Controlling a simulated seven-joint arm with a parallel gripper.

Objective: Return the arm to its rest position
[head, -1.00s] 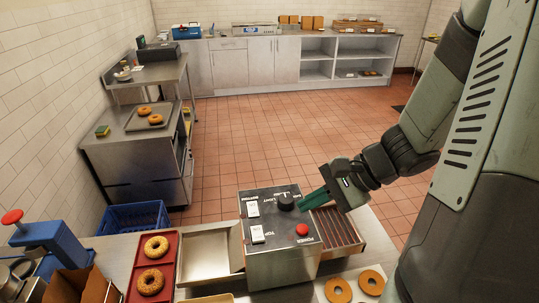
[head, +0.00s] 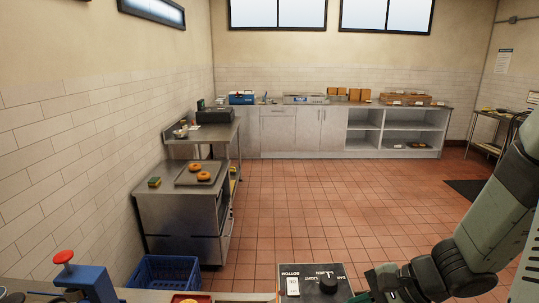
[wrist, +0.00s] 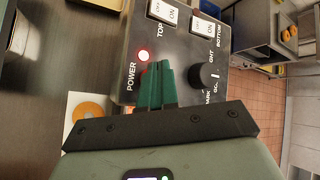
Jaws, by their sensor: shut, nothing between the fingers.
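My gripper (wrist: 157,70) shows in the wrist view with its green fingers together and nothing between them. It is in front of the dark control box (wrist: 180,45), by the red power light (wrist: 143,56), which looks lit. I cannot tell whether the fingers touch the box. The black knob (wrist: 203,76) is to the right of the fingers, and two white switches (wrist: 163,12) are above. In the head view the box (head: 310,271) is at the bottom edge, and my arm (head: 480,245) reaches in from the right. The fingers are mostly cut off there.
A bagel (wrist: 90,107) lies beside the box. A blue crate (head: 163,272) and a red-knobbed blue device (head: 80,279) are at the lower left. A steel counter (head: 185,205) stands along the left wall.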

